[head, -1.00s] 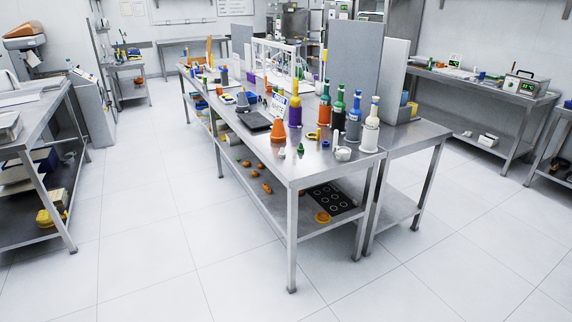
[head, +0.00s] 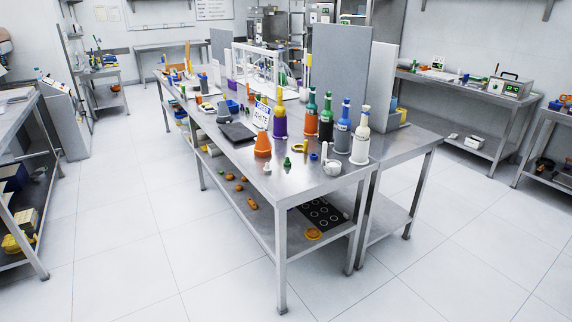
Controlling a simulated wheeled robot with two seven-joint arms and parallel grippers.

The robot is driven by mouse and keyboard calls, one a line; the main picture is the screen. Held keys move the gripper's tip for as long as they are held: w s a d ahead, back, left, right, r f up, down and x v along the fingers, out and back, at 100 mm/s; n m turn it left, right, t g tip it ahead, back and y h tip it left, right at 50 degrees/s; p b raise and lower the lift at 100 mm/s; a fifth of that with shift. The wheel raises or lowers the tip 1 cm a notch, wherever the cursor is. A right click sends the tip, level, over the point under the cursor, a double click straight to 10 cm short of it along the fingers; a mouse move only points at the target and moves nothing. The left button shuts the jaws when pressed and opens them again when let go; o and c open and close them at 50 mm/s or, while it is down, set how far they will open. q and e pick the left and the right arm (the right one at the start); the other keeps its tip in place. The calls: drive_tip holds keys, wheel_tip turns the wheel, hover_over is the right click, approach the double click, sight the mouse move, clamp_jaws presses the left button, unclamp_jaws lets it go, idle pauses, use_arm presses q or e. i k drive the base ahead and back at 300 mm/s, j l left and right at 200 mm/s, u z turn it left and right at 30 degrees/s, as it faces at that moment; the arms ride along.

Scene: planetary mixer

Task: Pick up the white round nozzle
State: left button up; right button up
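Several small nozzle-like pieces stand on the near end of the steel table (head: 318,181). Among them are a small white piece (head: 267,169), a green piece (head: 287,162), a blue piece (head: 313,156), a slim upright white piece (head: 324,150) and a yellow piece (head: 299,147). A white cup-like piece (head: 333,168) sits near the front right edge. They are too small to tell which one is the white round nozzle. Neither of my grippers is in view.
Bottles in purple (head: 280,122), orange (head: 311,116), black (head: 326,122), grey (head: 343,130) and white (head: 361,138) stand behind the small pieces. An orange cone (head: 262,146) and a sign (head: 261,115) stand to their left. The floor (head: 130,240) before the table is clear.

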sight(267, 169)
drive_tip(key=z, duration=0.3)
drive_tip(key=i+j+z, duration=0.9)
drive_tip(key=j, duration=0.2)
drive_tip(key=k+l, duration=0.05)
drive_tip(key=k, duration=0.05)
